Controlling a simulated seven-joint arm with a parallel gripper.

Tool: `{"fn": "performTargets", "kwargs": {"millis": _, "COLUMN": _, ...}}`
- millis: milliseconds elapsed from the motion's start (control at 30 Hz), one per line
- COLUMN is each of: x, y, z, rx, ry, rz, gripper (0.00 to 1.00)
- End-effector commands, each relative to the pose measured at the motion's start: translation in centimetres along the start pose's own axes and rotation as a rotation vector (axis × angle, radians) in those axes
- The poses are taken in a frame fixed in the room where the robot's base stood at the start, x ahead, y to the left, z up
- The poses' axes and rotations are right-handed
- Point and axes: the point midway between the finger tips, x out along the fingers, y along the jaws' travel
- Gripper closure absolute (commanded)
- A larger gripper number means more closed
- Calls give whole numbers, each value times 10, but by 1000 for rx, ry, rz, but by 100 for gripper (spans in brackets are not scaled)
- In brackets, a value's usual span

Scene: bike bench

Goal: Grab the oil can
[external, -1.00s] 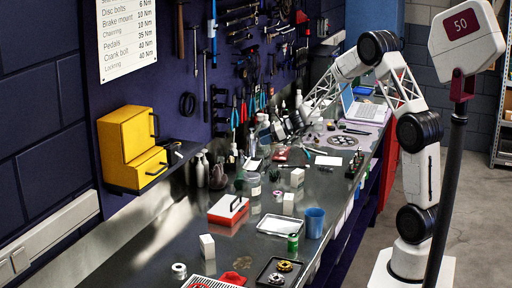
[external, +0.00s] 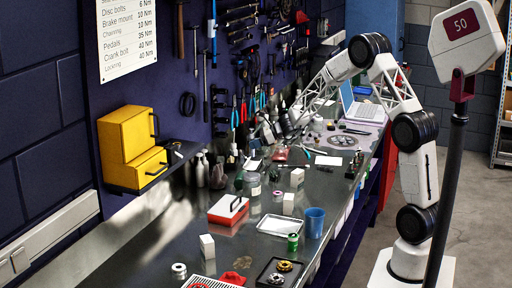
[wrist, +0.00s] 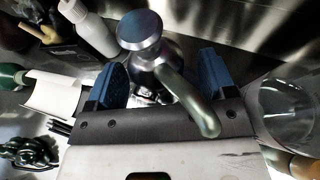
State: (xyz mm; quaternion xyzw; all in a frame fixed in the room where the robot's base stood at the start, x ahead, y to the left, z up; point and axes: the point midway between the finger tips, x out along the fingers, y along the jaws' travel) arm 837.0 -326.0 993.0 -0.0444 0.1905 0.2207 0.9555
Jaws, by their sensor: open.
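The oil can (wrist: 141,32) is a shiny grey metal can with a round cap and a curved, greenish spout. In the wrist view it stands between the two blue fingers of my gripper (wrist: 160,82), with its spout running toward the palm. The fingers are apart, one on each side of the can, and I see no clear contact. The can's lower body is partly hidden by its own top and the gripper. In the external view my gripper (external: 268,130) is low over the back part of the bench, among bottles, and I cannot make out the can there.
In the wrist view a white bottle (wrist: 92,30) stands close at the upper left, and a clear jar (wrist: 288,108) is at the right. A white box (wrist: 52,96) is at the left. In the external view the bench is crowded, with a laptop (external: 362,108) farther back.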

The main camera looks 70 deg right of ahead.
Motion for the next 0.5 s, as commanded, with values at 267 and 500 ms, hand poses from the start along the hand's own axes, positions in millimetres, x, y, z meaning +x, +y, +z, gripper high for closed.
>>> {"fn": "performTargets", "kwargs": {"millis": 267, "x": 10, "y": 0, "z": 1, "rx": -1, "ry": -1, "rz": 0, "gripper": 23}}
{"fn": "performTargets", "kwargs": {"millis": 500, "x": 10, "y": 0, "z": 1, "rx": -1, "ry": -1, "rz": 0, "gripper": 23}}
